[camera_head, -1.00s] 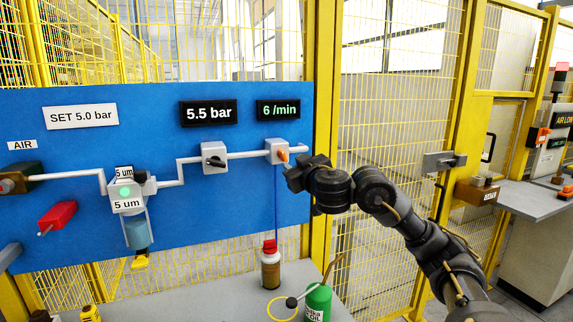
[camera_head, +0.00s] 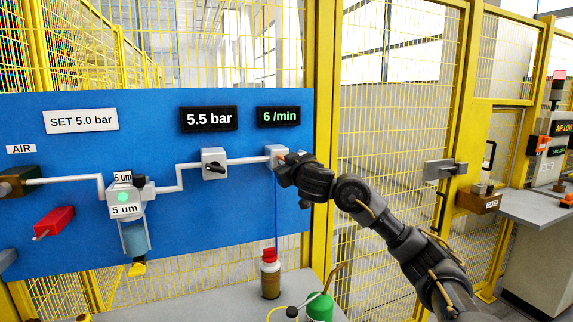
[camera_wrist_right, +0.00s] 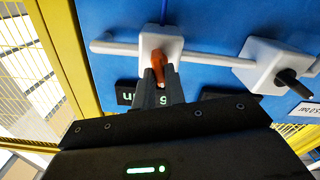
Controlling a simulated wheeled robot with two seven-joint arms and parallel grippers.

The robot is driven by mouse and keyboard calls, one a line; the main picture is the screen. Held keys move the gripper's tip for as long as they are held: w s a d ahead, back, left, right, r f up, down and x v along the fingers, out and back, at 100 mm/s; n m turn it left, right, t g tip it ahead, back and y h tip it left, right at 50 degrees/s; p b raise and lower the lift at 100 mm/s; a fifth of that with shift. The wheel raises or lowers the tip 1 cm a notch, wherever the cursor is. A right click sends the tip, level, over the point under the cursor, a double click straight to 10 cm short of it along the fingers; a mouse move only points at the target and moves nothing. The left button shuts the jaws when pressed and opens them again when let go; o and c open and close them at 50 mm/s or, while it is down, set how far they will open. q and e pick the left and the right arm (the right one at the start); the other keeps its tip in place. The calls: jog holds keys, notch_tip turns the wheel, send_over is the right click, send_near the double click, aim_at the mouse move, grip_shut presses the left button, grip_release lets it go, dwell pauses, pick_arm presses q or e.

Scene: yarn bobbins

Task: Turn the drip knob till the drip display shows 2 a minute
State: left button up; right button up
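The drip knob is an orange lever (camera_wrist_right: 158,66) on a white block (camera_head: 274,153) at the right end of the pipe on the blue panel. The drip display (camera_head: 279,117) above it reads 6 /min. My right gripper (camera_head: 284,166) is at the knob and mostly hides it in the head view. In the right wrist view, my gripper's two fingers (camera_wrist_right: 160,84) stand close on either side of the orange lever's end. I cannot tell whether they press on it. My left gripper is out of view.
A pressure display (camera_head: 209,118) reads 5.5 bar, above a block with a black knob (camera_head: 214,163). A bottle with a red cap (camera_head: 270,276) and a green oil can (camera_head: 320,306) stand below. A yellow post (camera_head: 323,110) is close to my right arm.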

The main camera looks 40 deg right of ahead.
grip_shut()
